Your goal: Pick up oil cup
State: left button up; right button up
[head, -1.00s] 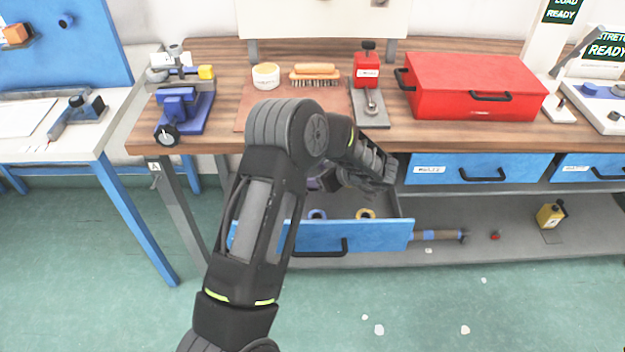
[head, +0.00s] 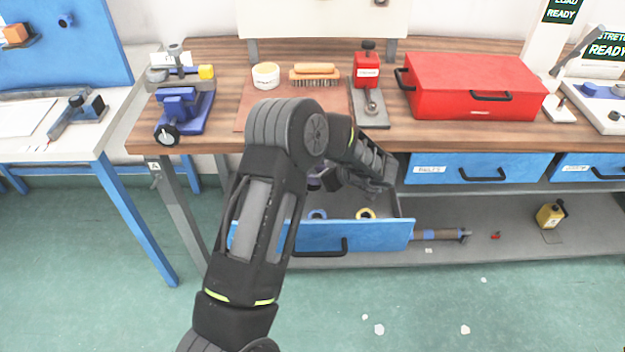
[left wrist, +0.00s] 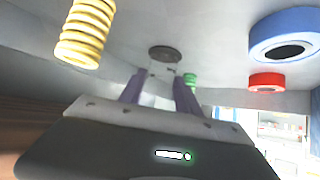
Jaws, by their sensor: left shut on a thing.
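My left gripper (left wrist: 161,94) reaches into the open blue drawer (head: 380,236); in the head view my own arm hides much of it. In the left wrist view its two purple fingers are shut on a small, pale, clear-looking thing with a dark round end (left wrist: 165,53), which I take to be the oil cup. Its body is faint, and I cannot tell whether it touches the drawer floor. My right gripper is not in view.
A blue ring (left wrist: 285,36), a red ring (left wrist: 266,81), a yellow ribbed piece (left wrist: 85,32) and a small green piece (left wrist: 190,79) are around the gripper. The wooden bench top (head: 225,95) is above the drawer. A yellow can (head: 549,215) stands on the lower shelf.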

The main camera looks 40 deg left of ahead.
pick_arm(q)
grip_shut()
jog(key=shift+d+r, duration=0.1)
jog(key=shift+d+r, duration=0.4)
jog(key=d+f+v, duration=0.1)
jog(key=v, duration=1.3)
jog(key=shift+s+d+f, duration=0.2)
jog(key=shift+d, duration=0.25)
